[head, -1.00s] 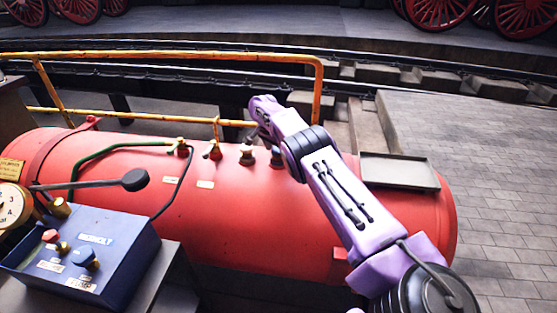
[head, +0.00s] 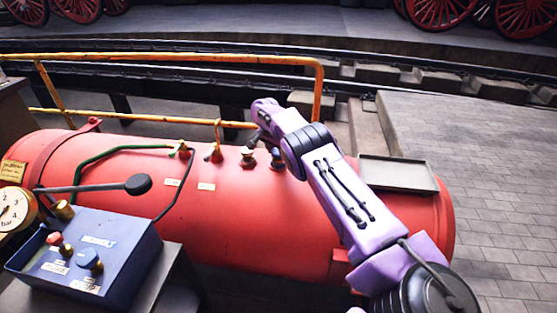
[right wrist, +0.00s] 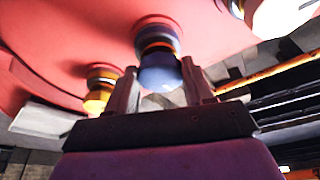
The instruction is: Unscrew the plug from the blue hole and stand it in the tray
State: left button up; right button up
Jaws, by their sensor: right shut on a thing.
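The blue hole's collar (right wrist: 152,33) shows in the right wrist view, set in the red boiler. The plug (right wrist: 160,72), with a rounded blue-grey head and an orange band above it, is in line with this collar. My right gripper (right wrist: 163,84) is shut on the plug's head, with one finger on each side. I cannot tell how far the plug is screwed in. In the head view the blue fitting (head: 277,158) stands beside my right wrist, which hides part of the area. The grey tray (head: 398,172) sits on the boiler's right end and looks empty. My left gripper is not in view.
Other fittings, one red (head: 215,154) and one white and dark (head: 247,158), stand left of the blue one on the boiler (head: 230,215). A yellow rail (head: 180,57) runs behind. A blue control box (head: 95,250) with a black-knobbed lever is at the left.

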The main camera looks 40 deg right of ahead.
jog(key=shift+r+p, duration=2.45)
jog(key=shift+r, duration=0.6)
jog(key=shift+f, duration=0.15)
